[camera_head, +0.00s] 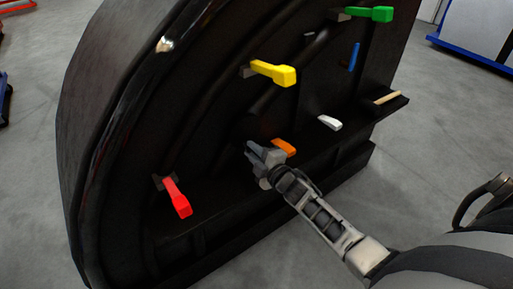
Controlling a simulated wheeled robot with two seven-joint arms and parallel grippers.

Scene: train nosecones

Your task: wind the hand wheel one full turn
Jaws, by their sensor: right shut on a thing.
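The black train nosecone (75,150) fills the left and middle, its hollow side facing me. My right gripper (254,151) reaches into it from the lower right. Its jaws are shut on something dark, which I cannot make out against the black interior. I cannot pick out a clear hand wheel outline. An orange handle (284,147) lies just right of the jaws, partly overlapped by the gripper. My left gripper is not in view.
Inside the nosecone, a red lever (177,197) sits lower left, a yellow one (273,72) above, a green one (370,14) top right. A blue piece (354,56), a white piece (330,122) and a ledge with a tan strip (387,97) are at right. Grey floor (440,130) is clear.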

